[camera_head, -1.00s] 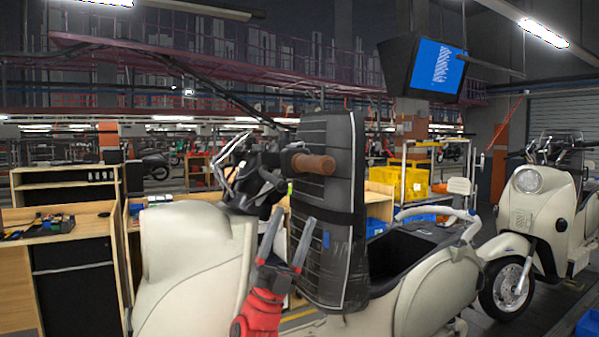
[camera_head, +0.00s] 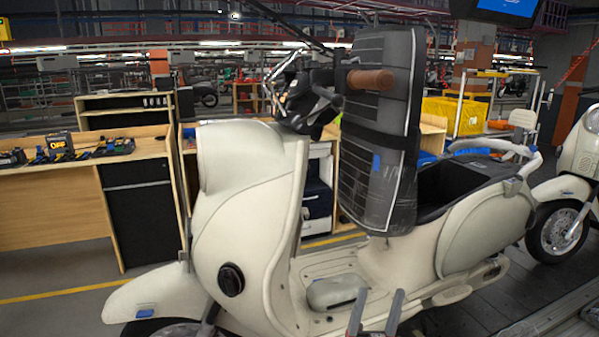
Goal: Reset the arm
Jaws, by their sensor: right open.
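My right gripper (camera_head: 376,308) is at the bottom edge of the head view, with its two grey fingers pointing up and spread apart. Nothing is between them. It is in front of the cream scooter (camera_head: 245,190), low near the footboard (camera_head: 337,291). The rest of my right arm is out of view below. A black padded cover with white edging (camera_head: 381,135) stands upright on the scooter between the handlebar and the seat area. A brown handlebar grip (camera_head: 371,79) shows in front of it. My left gripper is not in view.
A wooden workbench (camera_head: 47,177) with tools on top stands at the left. A second scooter (camera_head: 574,193) is at the right edge. Yellow crates (camera_head: 461,113) sit on a cart behind. A blue screen (camera_head: 514,6) hangs at the top right.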

